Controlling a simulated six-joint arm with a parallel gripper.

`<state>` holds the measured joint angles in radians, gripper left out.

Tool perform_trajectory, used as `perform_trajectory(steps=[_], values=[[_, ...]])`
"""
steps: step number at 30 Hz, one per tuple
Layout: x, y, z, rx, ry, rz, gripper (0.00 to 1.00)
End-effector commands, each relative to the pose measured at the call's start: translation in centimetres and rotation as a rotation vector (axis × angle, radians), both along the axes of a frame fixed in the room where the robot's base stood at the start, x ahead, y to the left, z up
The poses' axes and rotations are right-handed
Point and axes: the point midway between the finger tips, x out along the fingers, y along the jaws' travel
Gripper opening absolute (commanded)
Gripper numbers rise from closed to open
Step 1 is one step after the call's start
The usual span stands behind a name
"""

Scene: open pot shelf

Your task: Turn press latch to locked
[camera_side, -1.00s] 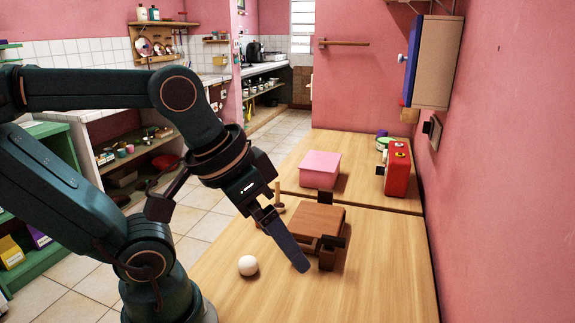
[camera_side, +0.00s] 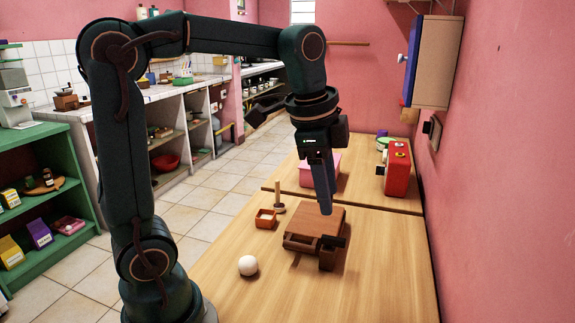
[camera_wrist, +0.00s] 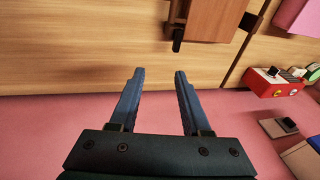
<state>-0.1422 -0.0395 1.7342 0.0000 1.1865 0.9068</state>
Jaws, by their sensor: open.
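The press (camera_side: 315,222) is a brown wooden block with a flat top on the near table. A dark latch-like piece (camera_side: 334,241) sits at its front right corner. In the wrist view the press (camera_wrist: 214,18) is at the top, with a dark piece (camera_wrist: 178,38) sticking out from its edge. Which way the latch is turned I cannot tell. My gripper (camera_side: 326,212) points down, its blue fingers overlapping the press's back edge in the side view. In the wrist view my gripper (camera_wrist: 158,72) is open, with nothing between its fingers, apart from the press.
A pink box (camera_side: 305,172) and red box (camera_side: 397,169) are on the far table. The pink wall (camera_side: 490,200) bounds the right side.

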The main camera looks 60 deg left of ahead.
Motion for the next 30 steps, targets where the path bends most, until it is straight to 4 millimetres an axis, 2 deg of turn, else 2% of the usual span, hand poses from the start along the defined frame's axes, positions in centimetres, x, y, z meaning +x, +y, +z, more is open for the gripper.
perform_trajectory(steps=[3,10,16,30], values=[[2.5,1.6,-1.8,0.008,0.079,-0.050,0.47],[5.0,4.1,-5.9,-0.012,0.196,-0.053,0.47],[5.0,5.0,-8.3,-0.033,0.257,-0.026,0.47],[4.9,5.0,-13.1,-0.035,0.260,-0.021,0.47]])
